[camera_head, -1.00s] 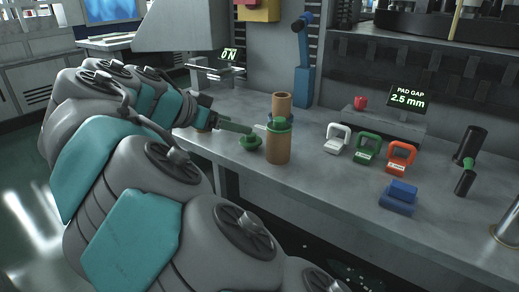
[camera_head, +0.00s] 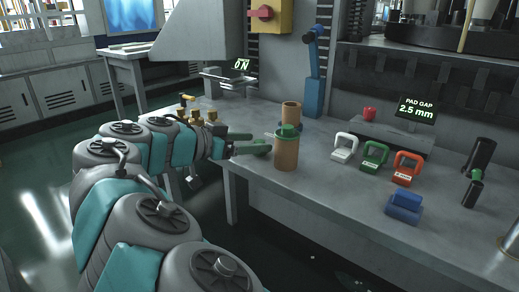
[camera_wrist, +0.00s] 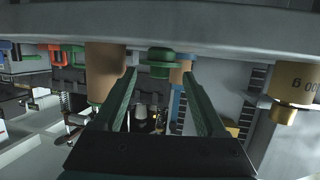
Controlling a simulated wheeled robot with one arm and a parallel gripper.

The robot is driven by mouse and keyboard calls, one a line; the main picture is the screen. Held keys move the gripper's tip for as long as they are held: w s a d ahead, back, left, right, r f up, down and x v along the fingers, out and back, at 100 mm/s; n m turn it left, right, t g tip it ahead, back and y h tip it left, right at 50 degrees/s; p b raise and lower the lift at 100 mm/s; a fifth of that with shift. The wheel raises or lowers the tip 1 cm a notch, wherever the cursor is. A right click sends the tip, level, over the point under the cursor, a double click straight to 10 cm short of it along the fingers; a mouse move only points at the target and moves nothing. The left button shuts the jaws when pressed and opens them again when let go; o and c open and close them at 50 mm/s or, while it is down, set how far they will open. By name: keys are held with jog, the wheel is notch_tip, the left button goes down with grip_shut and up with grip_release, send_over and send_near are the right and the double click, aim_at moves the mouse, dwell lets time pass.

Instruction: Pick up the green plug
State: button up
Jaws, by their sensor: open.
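In the wrist view, which looks upside down, the green plug (camera_wrist: 160,62) stands at the bench surface just beyond my fingertips, lined up with the gap between them. My gripper (camera_wrist: 159,76) is open, its two green fingers apart with nothing between them. In the head view, my gripper (camera_head: 260,148) is low at the left of the brown cylinder (camera_head: 286,153). A green part (camera_head: 287,131) shows at that cylinder's top.
The brown cylinder is close beside the fingers; another brown cylinder (camera_head: 291,112) stands behind. White (camera_head: 345,148), green (camera_head: 374,157) and orange (camera_head: 406,168) handled pieces, a blue block (camera_head: 404,208) and a black tool (camera_head: 477,170) lie to the right. The bench's front edge runs below.

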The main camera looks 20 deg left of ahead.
jog(key=x, duration=0.2)
jog(key=shift+w+d, duration=0.15)
jog(key=shift+w, duration=0.1)
grip_shut()
dwell(0.4)
